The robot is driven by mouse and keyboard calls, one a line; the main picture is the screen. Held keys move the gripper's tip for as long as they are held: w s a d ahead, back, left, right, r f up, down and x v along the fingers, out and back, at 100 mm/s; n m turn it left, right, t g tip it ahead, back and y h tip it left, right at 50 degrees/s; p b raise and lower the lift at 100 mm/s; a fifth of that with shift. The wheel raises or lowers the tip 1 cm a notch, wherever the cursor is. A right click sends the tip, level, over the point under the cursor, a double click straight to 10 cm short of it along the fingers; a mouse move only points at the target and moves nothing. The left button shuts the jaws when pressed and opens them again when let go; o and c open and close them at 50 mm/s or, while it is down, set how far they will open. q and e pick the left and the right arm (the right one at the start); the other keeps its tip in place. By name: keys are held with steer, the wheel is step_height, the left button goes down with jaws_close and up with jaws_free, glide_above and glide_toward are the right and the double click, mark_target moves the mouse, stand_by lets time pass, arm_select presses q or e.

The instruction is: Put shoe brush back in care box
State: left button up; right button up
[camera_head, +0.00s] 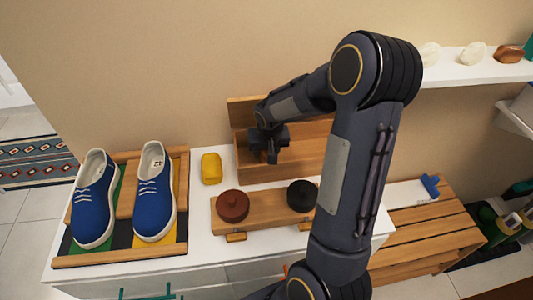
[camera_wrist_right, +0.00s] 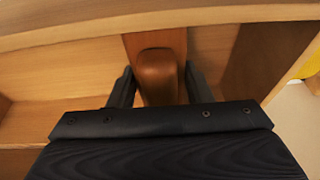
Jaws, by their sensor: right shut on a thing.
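The wooden care box (camera_head: 290,172) stands at the back of the white cabinet top, against the wall, with its lid raised behind it. My right gripper (camera_head: 272,157) reaches down into the left part of the box. In the right wrist view the gripper (camera_wrist_right: 158,84) is shut on the shoe brush (camera_wrist_right: 157,68), whose rounded brown end shows between the fingers. Wooden walls of the box surround it there. Whether the brush touches the box floor I cannot tell. In the head view the gripper and arm hide the brush. My left gripper is not in view.
Blue shoes (camera_head: 154,192) stand on a wooden rack at left. A yellow block (camera_head: 211,168) lies left of the box. A wooden tray (camera_head: 266,213) with a red-brown tin (camera_head: 232,205) and a black tin (camera_head: 301,195) sits in front. A slatted bench (camera_head: 430,232) stands at right.

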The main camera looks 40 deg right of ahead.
steer(key=shift+r, duration=0.1)
steer(key=shift+f, duration=0.2)
steer(key=o, duration=1)
steer(key=shift+r, duration=0.1)
steer(key=shift+c, duration=0.2)
steer(key=shift+r, duration=0.1)
steer(key=v, duration=1.1)
steer(key=shift+s+r, duration=0.15)
steer(key=shift+r, duration=0.25)
steer(key=s+a+r+n+t+y, duration=0.1)
steer(key=s+a+n+y, duration=0.3)
steer(key=s+a, duration=1.2)
steer(key=s+t+y, duration=0.1)
steer(key=s, duration=0.1)
steer(key=shift+s+r+t, duration=0.3)
steer(key=shift+s+r, duration=0.05)
